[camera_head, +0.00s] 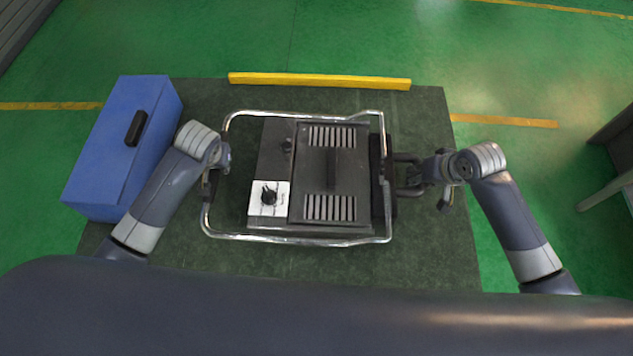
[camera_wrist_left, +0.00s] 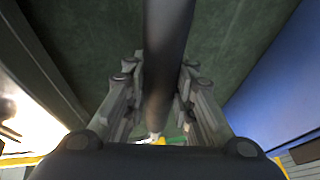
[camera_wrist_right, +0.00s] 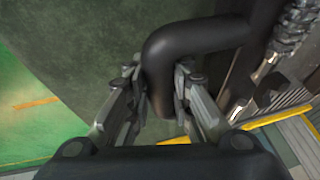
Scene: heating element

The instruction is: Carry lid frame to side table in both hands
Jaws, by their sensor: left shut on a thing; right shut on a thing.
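The lid frame (camera_head: 300,240), a silver tubular rectangle with rounded corners, surrounds a dark grey heating unit (camera_head: 275,155) with slotted vents and a knob on a white plate. My left gripper (camera_head: 213,174) is at the frame's left side. In the left wrist view its fingers (camera_wrist_left: 160,105) close around a dark bar (camera_wrist_left: 168,45). My right gripper (camera_head: 418,182) is at the right handle. In the right wrist view its fingers (camera_wrist_right: 160,95) close on the bent dark handle (camera_wrist_right: 200,38). I cannot tell whether the frame is lifted.
A blue box (camera_head: 100,165) with a black handle stands left of my left arm. A dark mat (camera_head: 430,120) lies under the unit, with a yellow bar (camera_head: 320,81) along its far edge. Dark furniture with a pale leg (camera_head: 605,190) is at the right edge. Green floor beyond is clear.

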